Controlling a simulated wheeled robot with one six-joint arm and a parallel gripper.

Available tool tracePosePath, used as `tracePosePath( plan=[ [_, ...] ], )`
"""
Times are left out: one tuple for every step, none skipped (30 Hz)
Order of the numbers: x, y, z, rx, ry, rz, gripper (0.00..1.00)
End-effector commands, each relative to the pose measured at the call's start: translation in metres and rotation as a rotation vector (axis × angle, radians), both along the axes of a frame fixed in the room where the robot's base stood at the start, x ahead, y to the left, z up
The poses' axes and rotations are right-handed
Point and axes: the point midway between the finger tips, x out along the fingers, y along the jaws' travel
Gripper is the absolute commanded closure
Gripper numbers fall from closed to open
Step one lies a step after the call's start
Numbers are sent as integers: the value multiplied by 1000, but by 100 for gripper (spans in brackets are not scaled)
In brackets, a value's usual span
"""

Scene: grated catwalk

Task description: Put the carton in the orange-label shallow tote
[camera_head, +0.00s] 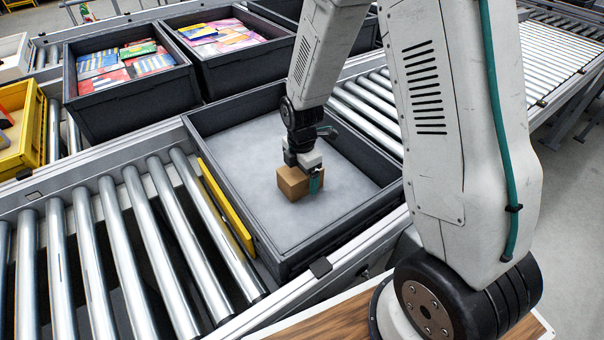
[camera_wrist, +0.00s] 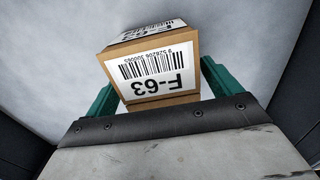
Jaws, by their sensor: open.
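The carton (camera_head: 292,185) is a small brown box on the pale floor of a shallow dark grey tote (camera_head: 275,245). The tote has a yellow-orange strip (camera_head: 226,205) along its left outer side. In the wrist view the carton (camera_wrist: 150,72) shows white labels with barcodes and "F-63". My gripper (camera_head: 302,172) is down in the tote at the carton, with green fingers. The fingers (camera_wrist: 160,92) stand open on either side of the carton. Whether either finger touches it I cannot tell.
Two deeper dark totes (camera_head: 130,103) with colourful packets stand behind on the rollers. A yellow bin (camera_head: 22,130) is at the far left. Metal rollers (camera_head: 120,250) lie left of the shallow tote. The tote floor around the carton is clear.

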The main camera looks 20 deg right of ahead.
Motion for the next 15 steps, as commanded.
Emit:
tracePosePath(
  plan=[
    [1, 0, 4, 0, -2, 0, 10],
    [1, 0, 7, 0, -4, 0, 10],
    [1, 0, 12, 0, -5, 0, 10],
    [1, 0, 17, 0, -5, 0, 10],
    [1, 0, 23, 0, -5, 0, 10],
    [1, 0, 31, 0, -7, 0, 10],
    [1, 0, 37, 0, -6, 0, 10],
    [2, 0, 44, 1, -8, 0, 10],
    [2, 0, 53, 0, -7, 0, 10],
    [1, 0, 60, 0, -7, 0, 10],
    [1, 0, 67, 0, -7, 0, 10],
    [1, 0, 75, 0, -6, 0, 10],
    [2, 0, 81, 0, -7, 0, 10],
    [1, 0, 87, 0, -6, 0, 10],
    [1, 0, 94, 0, -6, 0, 10]
  ],
)
